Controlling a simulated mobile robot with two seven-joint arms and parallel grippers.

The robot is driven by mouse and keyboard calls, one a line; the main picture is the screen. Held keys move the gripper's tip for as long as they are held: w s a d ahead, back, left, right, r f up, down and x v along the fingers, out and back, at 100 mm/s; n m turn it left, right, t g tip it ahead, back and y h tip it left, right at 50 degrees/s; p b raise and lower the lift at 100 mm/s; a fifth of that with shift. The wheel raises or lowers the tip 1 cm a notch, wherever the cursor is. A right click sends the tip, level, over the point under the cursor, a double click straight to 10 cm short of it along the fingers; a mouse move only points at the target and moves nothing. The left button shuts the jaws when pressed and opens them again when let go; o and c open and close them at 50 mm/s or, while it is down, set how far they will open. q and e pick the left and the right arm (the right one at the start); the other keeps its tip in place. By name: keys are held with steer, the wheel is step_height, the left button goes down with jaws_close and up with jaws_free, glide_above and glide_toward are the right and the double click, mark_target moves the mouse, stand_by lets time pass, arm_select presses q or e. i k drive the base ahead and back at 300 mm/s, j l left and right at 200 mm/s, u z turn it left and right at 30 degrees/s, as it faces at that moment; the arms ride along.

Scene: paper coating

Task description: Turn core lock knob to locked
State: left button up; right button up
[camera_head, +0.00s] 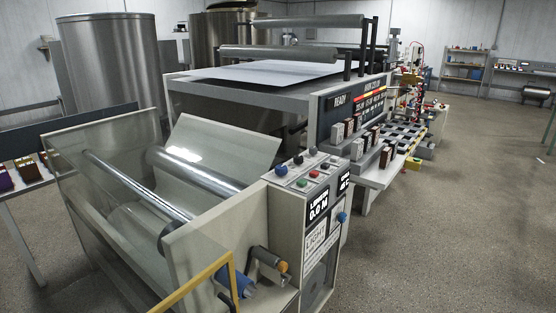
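A coating machine's unwind end (286,226) stands in the front middle, with steel rollers (140,187) between its side plates. Its right end carries a grey shaft with an orange tip (282,267), a blue cylindrical part (236,281) below left of it, and a small blue knob (342,218) on the right face. I cannot tell which of these is the core lock knob, and no lock marking is readable. Neither of my grippers is in view.
A yellow rail (200,283) crosses the front. A larger machine with a "READY" panel (345,104) stands behind. The floor (450,240) at right is clear.

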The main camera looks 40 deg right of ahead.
mark_target(280, 169)
steer(key=l+u, duration=0.2)
steer(key=l, duration=0.75)
steer(key=k+l, duration=0.1)
steer(key=l, duration=0.5)
steer(key=l+u, duration=0.1)
steer(key=l, duration=0.55)
steer(key=k+l, duration=0.15)
steer(key=l, duration=0.45)
